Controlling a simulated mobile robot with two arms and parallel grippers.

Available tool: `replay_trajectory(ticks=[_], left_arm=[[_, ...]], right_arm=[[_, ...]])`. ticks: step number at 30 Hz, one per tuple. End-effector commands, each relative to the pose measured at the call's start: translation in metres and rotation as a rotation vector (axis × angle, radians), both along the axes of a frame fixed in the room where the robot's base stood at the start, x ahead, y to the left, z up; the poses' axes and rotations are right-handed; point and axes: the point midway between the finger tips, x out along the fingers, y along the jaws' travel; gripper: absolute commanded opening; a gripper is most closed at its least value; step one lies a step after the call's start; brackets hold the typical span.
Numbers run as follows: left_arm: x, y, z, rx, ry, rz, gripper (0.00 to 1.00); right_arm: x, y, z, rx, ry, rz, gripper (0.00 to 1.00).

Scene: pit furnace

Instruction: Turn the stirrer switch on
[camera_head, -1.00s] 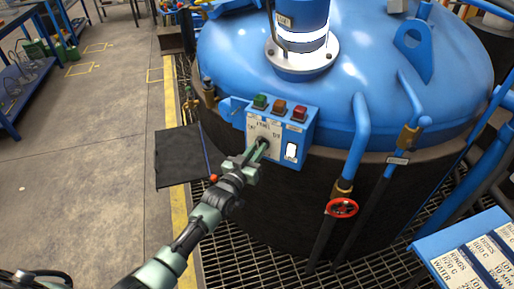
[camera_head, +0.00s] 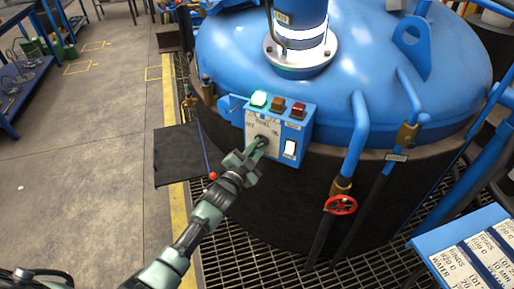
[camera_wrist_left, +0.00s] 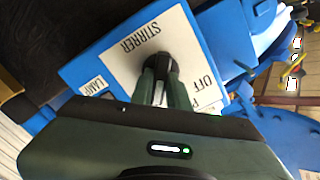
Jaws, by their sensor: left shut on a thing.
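The blue control box (camera_head: 307,129) is mounted on the side of the furnace. Its white plate carries the dark stirrer switch knob (camera_wrist_left: 161,62), with STIRRER and OFF printed beside it in the left wrist view. My left gripper (camera_head: 262,146) is shut on this knob, and its fingers (camera_wrist_left: 160,80) hide part of it. My right gripper is not in view.
The blue furnace lid (camera_head: 370,60) rises behind the box. A pipe with a red valve wheel (camera_head: 341,205) stands to the right. A blue board with labels (camera_head: 470,250) is at lower right. Open floor (camera_head: 90,140) lies left.

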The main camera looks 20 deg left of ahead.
Motion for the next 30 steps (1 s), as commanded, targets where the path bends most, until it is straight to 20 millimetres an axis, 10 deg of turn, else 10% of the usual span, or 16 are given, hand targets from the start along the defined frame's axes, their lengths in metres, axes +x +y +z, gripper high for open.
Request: replay_trajectory(ticks=[23, 25, 30], left_arm=[[-0.0004, -0.0004, -0.0013, 0.101, -0.015, 0.001, 0.00], [-0.0004, -0.0004, -0.0013, 0.101, -0.015, 0.001, 0.33], [-0.0003, -0.0004, -0.0010, 0.099, -0.016, 0.000, 0.38]], right_arm=[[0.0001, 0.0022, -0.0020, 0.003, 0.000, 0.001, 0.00], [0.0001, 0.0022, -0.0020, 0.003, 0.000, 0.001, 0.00], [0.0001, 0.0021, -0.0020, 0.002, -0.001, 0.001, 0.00]])
